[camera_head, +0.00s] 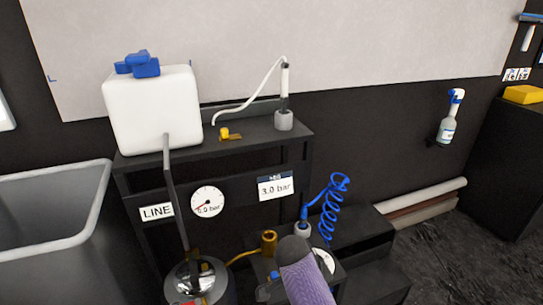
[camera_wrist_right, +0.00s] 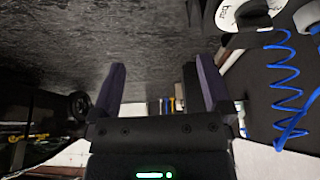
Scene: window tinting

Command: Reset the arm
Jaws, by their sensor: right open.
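My right gripper (camera_wrist_right: 160,84) shows in the right wrist view with its two purple fingers spread apart and nothing between them. Dark speckled floor lies beyond the fingers. In the head view a purple part with a grey end rises at the bottom centre, in front of the low black stand; I take it for part of my right arm. It covers part of the stand and of a round dial there. My left gripper is in neither view.
A blue coiled hose (camera_head: 334,208) hangs beside the low stand, and shows close to the right finger side in the wrist view (camera_wrist_right: 286,85). A black rack (camera_head: 215,150) carries a white tank (camera_head: 152,112) and gauge (camera_head: 208,202). A grey basin (camera_head: 45,260) stands left. Floor (camera_head: 465,265) is open at right.

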